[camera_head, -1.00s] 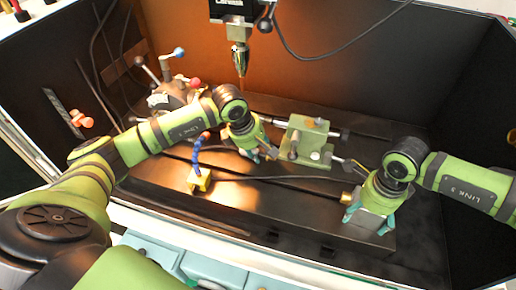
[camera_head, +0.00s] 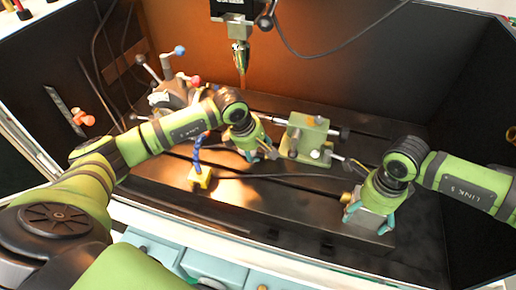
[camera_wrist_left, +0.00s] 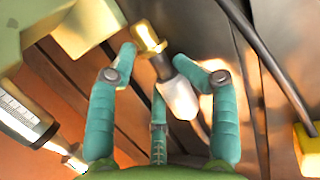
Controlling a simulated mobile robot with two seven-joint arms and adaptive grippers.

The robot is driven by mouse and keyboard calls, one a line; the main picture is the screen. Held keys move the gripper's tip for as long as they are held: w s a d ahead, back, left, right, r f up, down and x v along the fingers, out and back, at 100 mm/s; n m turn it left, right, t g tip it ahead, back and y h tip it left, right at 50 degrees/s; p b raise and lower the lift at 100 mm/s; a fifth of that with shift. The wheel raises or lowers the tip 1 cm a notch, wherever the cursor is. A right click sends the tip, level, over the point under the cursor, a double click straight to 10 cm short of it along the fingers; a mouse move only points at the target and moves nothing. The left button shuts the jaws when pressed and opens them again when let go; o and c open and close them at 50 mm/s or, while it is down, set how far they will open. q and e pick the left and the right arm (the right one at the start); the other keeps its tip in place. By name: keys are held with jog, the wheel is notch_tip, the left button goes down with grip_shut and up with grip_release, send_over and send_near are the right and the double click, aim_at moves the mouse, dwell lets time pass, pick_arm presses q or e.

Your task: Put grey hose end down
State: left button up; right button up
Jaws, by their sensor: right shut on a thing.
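A fitting with a pale grey sleeve, a dark collar and a brass tip, which looks like the grey hose end (camera_wrist_left: 180,98), lies among the teal fingers of my left gripper (camera_wrist_left: 155,58) in the left wrist view. The fingers are spread around it, with gaps on at least one side. In the head view my left gripper (camera_head: 258,154) is low over the machine bed, left of the green vise block; the fitting is hard to make out there. My right gripper (camera_head: 370,215) is shut on a grey block (camera_head: 371,222) at the bed's front right.
The green vise block (camera_head: 307,138) stands between my grippers. A black hose (camera_head: 285,179) crosses the bed to a brass fitting (camera_head: 346,198) beside my right gripper. The spindle (camera_head: 240,55) hangs above.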

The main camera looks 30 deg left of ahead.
pick_arm(q)
jog(key=shift+f, duration=0.2)
pick_arm(e)
jog(key=shift+w+f, duration=0.1)
pick_arm(q)
jog(key=shift+r, duration=0.35)
jog(key=v, duration=1.2)
jog(key=shift+r, duration=0.35)
pick_arm(e)
jog(key=shift+f, duration=0.15)
pick_arm(q)
jog(key=shift+w+a, duration=0.15)
jog(key=shift+w, duration=0.05)
pick_arm(e)
jog(key=o, duration=1)
jog(key=shift+c, duration=0.2)
jog(key=shift+o, duration=0.9)
pick_arm(q)
jog(key=shift+w+f, duration=0.1)
pick_arm(e)
jog(key=shift+w, duration=0.2)
notch_tip(320, 180, up, 12)
jog(key=shift+r, duration=0.1)
